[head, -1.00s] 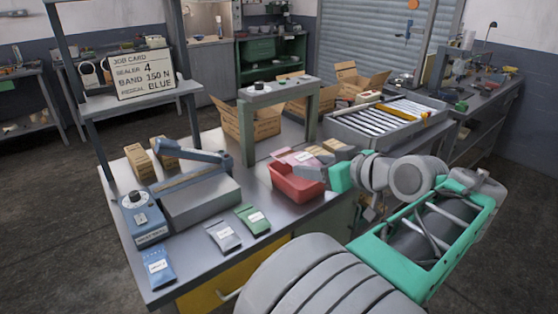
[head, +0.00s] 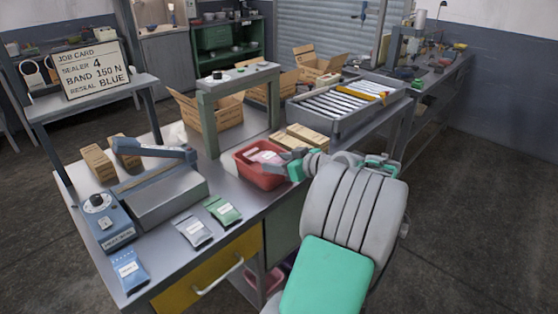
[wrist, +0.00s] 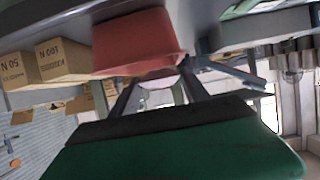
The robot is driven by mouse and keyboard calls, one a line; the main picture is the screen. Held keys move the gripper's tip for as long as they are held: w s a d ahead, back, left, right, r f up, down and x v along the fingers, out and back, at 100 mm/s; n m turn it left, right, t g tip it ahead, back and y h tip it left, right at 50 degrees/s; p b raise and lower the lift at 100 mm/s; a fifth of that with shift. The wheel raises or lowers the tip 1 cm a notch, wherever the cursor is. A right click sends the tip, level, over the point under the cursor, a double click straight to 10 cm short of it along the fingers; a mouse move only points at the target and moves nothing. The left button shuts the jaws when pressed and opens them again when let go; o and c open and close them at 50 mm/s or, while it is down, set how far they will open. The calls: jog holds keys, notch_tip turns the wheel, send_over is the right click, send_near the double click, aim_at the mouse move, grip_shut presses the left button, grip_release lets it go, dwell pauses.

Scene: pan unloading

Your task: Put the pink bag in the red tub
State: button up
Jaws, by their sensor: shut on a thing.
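The red tub (head: 257,178) stands on the steel bench near its front right edge. The pink bag (head: 264,157) shows at the tub's opening, against its inside. My gripper (head: 283,158) is at the tub's right side, shut on the pink bag; the fingertips are small and partly hidden in the head view. In the wrist view the picture is turned over. The red tub's wall (wrist: 135,45) is close to the two dark fingers, and a pale pink piece of the bag (wrist: 160,80) shows between them. I cannot tell whether the bag touches the tub floor.
A green bag (head: 223,211), a grey bag (head: 193,231) and a blue bag (head: 130,270) lie along the bench front. A sealer (head: 160,195) stands behind them. Small cartons (head: 308,139) lie just behind the tub. A grey-green stand (head: 238,80) rises behind it.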

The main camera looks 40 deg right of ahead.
jog(key=shift+f+b, duration=0.45)
jog(key=shift+b, duration=0.1)
jog(key=shift+f, duration=0.2)
jog(key=o, duration=1.5)
jog(key=shift+c, duration=0.2)
jog(key=r+v, duration=0.1)
jog(key=v, duration=1.1)
jog(key=shift+s+r, duration=0.1)
jog(key=shift+s, duration=0.05)
